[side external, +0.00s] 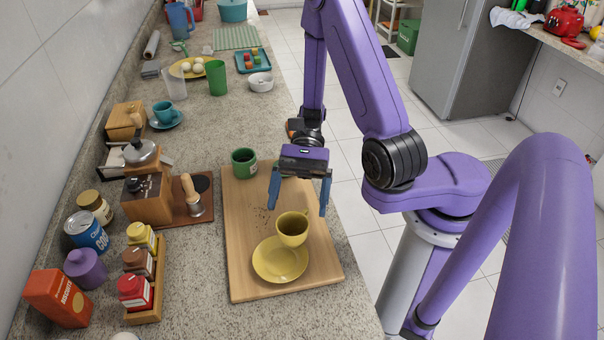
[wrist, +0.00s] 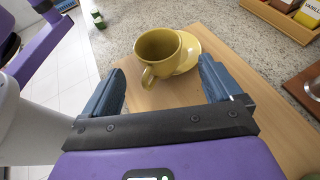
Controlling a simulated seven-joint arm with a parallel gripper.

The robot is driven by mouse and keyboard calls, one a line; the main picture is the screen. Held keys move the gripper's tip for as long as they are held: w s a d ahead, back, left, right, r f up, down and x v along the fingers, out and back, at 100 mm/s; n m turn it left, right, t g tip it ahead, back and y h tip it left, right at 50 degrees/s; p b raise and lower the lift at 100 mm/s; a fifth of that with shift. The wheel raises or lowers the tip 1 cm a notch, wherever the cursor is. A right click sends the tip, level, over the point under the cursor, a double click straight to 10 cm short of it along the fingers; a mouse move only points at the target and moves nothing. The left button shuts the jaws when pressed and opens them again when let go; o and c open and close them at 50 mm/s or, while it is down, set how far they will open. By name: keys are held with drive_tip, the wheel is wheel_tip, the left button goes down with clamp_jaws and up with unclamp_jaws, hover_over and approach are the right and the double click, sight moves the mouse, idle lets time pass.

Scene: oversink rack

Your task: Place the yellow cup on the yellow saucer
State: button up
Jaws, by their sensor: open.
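The yellow saucer (side external: 276,264) lies on the wooden board, toward its near end in the side view. The yellow cup (side external: 292,229) is at the saucer's far right edge and looks slightly tilted. I cannot tell whether it rests on the rim or stands just beside it. In the wrist view the cup (wrist: 158,48) overlaps the saucer (wrist: 191,58), with its handle toward my gripper. My gripper (side external: 299,203) is open and empty, above the board and a little short of the cup, with blue fingers spread apart. The cup's base is hidden.
A rack of condiment bottles (side external: 145,302), a coffee grinder (side external: 147,198) and jars stand to the left. The counter's edge runs along the right.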

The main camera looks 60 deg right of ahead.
drive_tip(key=v, duration=0.6)
drive_tip(key=s+r+n+t+h, duration=0.2)
drive_tip(key=s+n+h, duration=0.3)
drive_tip(key=n, duration=0.8)
drive_tip(key=s+d+r+n+t+h, duration=0.1)
drive_tip(key=s+r+n+t+h, duration=0.2)
drive_tip(key=n, duration=1)
wheel_tip(320, 180, up, 3)
drive_tip(key=s+h, duration=0.3)
drive_tip(key=h, duration=0.1)
drive_tip(key=shift+d+f, duration=0.2)
drive_tip(key=shift+d, duration=0.15)
